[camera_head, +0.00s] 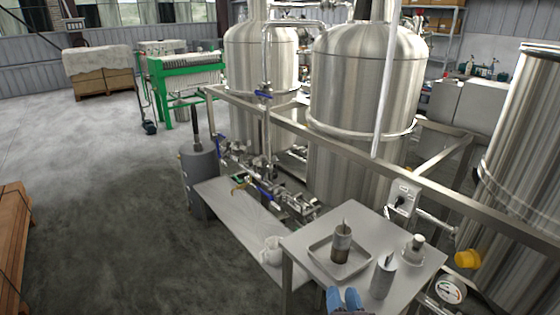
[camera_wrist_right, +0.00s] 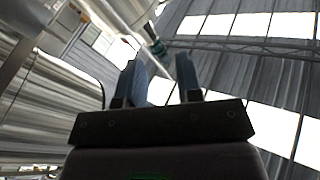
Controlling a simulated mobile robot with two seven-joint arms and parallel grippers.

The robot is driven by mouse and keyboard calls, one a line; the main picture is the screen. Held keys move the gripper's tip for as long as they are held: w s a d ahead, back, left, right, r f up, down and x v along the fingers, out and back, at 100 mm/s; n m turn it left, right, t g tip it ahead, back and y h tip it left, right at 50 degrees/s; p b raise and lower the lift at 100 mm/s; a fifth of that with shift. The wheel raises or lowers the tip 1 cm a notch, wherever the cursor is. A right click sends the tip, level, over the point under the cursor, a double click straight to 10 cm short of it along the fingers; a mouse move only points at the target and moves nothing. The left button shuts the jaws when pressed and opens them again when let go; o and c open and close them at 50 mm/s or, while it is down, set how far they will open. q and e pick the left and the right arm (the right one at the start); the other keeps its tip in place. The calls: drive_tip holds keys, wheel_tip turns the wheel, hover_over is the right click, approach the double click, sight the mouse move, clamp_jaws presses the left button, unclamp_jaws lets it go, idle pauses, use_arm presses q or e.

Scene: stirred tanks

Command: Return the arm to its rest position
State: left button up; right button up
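My right gripper (camera_head: 343,293) shows at the bottom of the head view, with its two blue fingers pointing up the picture just in front of the small steel table. In the right wrist view the fingers of this gripper (camera_wrist_right: 158,62) stand apart with nothing between them, so it is open and empty. That wrist camera looks up at the roof and windows. My left gripper is in neither view.
The steel table (camera_head: 298,243) holds a tray (camera_head: 318,247) with a dark-banded container (camera_head: 341,243), a grey cylinder (camera_head: 383,276) and a white-capped vessel (camera_head: 413,247). A white jug (camera_head: 272,250) stands left. Large steel tanks (camera_head: 362,90) rise behind; open floor lies left.

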drive_tip(key=s+d+f+n+g+h+b, duration=0.1)
drive_tip(key=s+d+f+n+g, duration=0.2)
drive_tip(key=s+d+f+g, duration=0.5)
drive_tip(key=s+d+f, duration=0.7)
drive_tip(key=f, duration=0.2)
drive_tip(key=shift+f+n+h, duration=0.15)
drive_tip(key=shift+n+h, duration=0.15)
drive_tip(key=shift+s+a, duration=0.1)
idle(0.4)
